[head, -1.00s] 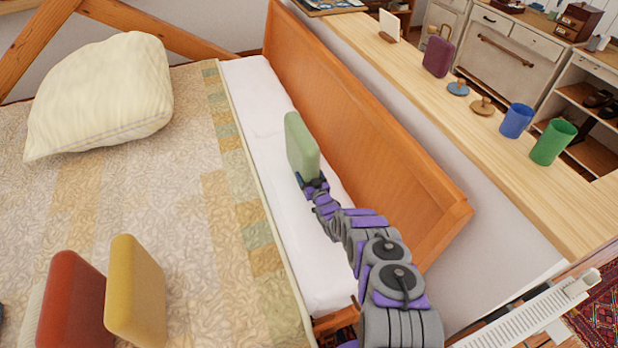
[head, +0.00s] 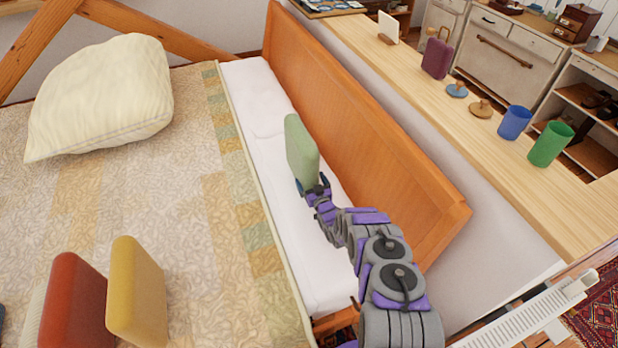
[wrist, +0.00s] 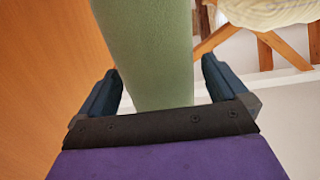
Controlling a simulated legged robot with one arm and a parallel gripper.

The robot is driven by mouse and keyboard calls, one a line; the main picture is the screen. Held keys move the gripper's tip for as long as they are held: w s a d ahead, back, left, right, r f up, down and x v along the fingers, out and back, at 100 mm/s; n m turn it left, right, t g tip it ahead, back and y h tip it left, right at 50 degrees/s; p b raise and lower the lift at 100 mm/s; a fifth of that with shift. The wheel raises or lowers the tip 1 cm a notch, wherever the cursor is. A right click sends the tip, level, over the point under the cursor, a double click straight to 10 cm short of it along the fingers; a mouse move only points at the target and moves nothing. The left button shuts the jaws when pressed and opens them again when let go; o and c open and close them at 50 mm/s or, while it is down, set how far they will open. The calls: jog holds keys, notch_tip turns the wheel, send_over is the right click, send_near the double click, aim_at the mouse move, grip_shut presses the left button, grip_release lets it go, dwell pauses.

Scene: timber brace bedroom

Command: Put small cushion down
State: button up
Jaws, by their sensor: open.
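The small green cushion (head: 301,150) stands upright on the white bedding strip beside the wooden headboard in the head view. My gripper (head: 312,189) is at its near lower end. In the wrist view the green cushion (wrist: 152,50) lies between the two dark fingers of my gripper (wrist: 162,85). The fingers are open, with gaps visible on both sides of the cushion. The cushion's underside and its contact with the bedding are hidden in the head view.
A red cushion (head: 75,305) and a yellow cushion (head: 137,292) stand on the quilt at lower left. A large cream pillow (head: 100,97) lies farther back. The wooden headboard (head: 370,125) rises close on the right. The quilt's middle is clear.

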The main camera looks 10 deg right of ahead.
jog(key=s+d+p, duration=0.1)
jog(key=s+d, duration=0.1)
jog(key=s, duration=0.7)
jog(key=shift+p, duration=0.35)
jog(key=shift+s+a+r, duration=0.1)
